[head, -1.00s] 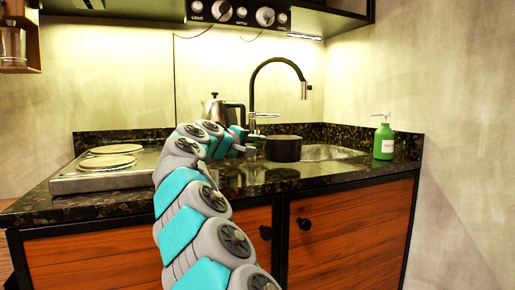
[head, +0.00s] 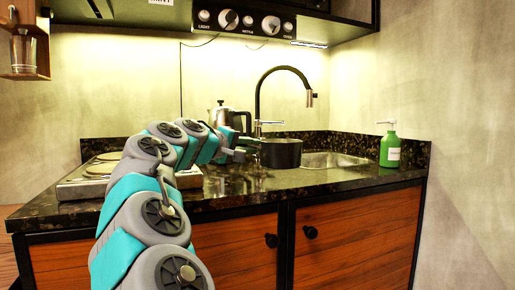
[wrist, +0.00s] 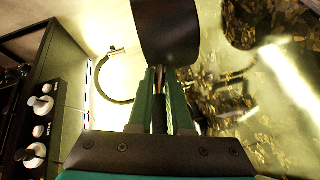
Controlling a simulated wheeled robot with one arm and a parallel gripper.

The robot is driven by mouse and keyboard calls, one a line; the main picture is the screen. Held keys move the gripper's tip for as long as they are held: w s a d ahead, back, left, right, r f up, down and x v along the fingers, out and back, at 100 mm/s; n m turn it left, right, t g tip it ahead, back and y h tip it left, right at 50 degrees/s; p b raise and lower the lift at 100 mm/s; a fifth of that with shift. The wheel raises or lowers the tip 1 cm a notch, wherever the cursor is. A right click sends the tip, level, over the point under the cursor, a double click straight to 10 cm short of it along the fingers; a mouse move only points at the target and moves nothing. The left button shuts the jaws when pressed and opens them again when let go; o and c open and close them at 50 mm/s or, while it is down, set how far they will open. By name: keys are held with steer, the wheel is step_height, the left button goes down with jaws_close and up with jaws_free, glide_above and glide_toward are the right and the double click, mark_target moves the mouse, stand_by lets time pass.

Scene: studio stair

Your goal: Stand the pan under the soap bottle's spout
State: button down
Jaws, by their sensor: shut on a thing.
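A dark pan (head: 281,153) is at the near left edge of the sink, beside the tap. My gripper (head: 246,142) is shut on the pan's handle, left of the pan body. In the wrist view the green fingers (wrist: 160,92) close around the thin handle, and the dark pan (wrist: 167,32) is beyond them. The pan looks upright; I cannot tell whether it touches the counter. The green soap bottle (head: 390,152) stands at the counter's right end, its white pump spout (head: 384,122) pointing left. The pan is well left of the spout, not under it.
The sink (head: 333,160) lies between pan and bottle. A tall black tap (head: 257,100) rises behind the pan, with a kettle (head: 216,115) to its left. A hob (head: 90,175) is at left. Dark speckled counter (head: 260,182) is bare in front.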

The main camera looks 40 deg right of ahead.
steer(key=s+a, duration=0.3)
steer(key=a, duration=0.2)
steer(key=s+d+b, duration=0.1)
steer(key=s+d, duration=0.4)
steer(key=d, duration=0.3)
steer(key=s+d+r+b, duration=0.1)
steer(key=s+d, duration=0.4)
steer(key=d, duration=0.4)
steer(key=s+d+b, duration=0.1)
steer(key=s+d, duration=0.4)
steer(key=d, duration=0.3)
steer(key=shift+n+t, duration=0.4)
steer(key=w+d, duration=0.3)
steer(key=d, duration=0.1)
steer(key=w+d+f, duration=0.1)
steer(key=w+d, duration=0.2)
steer(key=d, duration=0.1)
steer(key=w+d+f, duration=0.1)
steer(key=w+d, duration=0.3)
steer(key=shift+d, duration=0.25)
steer(key=shift+f+b, duration=0.3)
steer(key=shift+f, duration=1.2)
steer(key=shift+f, duration=0.2)
steer(key=c, duration=0.8)
jaws_free()
steer(key=shift+c, duration=0.2)
